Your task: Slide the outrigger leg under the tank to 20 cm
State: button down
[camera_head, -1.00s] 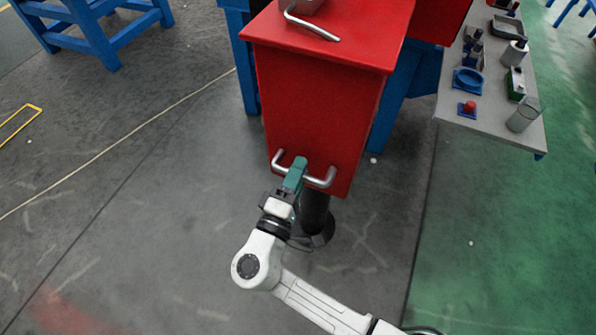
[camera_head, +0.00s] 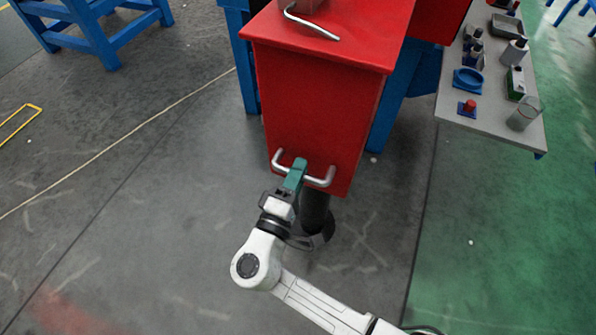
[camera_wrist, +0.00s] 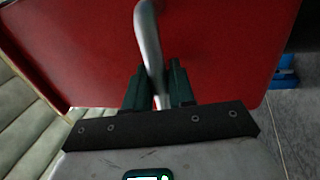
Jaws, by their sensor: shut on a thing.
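The red box-shaped outrigger leg (camera_head: 310,115) stands out toward me in the head view, with a dark round foot post (camera_head: 315,212) beneath its near end. A silver bar handle (camera_head: 321,181) is fixed across the lower part of its near face. My gripper (camera_head: 298,170) is shut on this handle near its middle. In the wrist view the handle (camera_wrist: 149,45) runs down between the two dark green fingers (camera_wrist: 161,88), against the red face (camera_wrist: 225,45). No tank and no distance scale can be made out.
Blue supports (camera_head: 400,100) stand behind and beside the leg. A grey bench (camera_head: 490,125) with a blue ring, a red button, a glass and other items is at right. A blue frame (camera_head: 95,30) stands far left. The grey floor (camera_head: 150,200) at left is clear.

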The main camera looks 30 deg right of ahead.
jog(key=v, duration=0.2)
jog(key=shift+s+a+r, duration=0.2)
jog(key=shift+s+a, duration=0.05)
jog(key=shift+a, duration=0.1)
jog(key=c, duration=1.1)
grip_release()
jog(key=shift+w, duration=0.1)
jog(key=shift+d, duration=0.1)
jog(key=shift+b, duration=0.3)
jog(key=b+v, duration=0.1)
jog(key=v, duration=0.9)
jog(key=shift+s+a+b, duration=0.25)
jog(key=shift+a+b, duration=0.05)
jog(key=shift+b, duration=0.1)
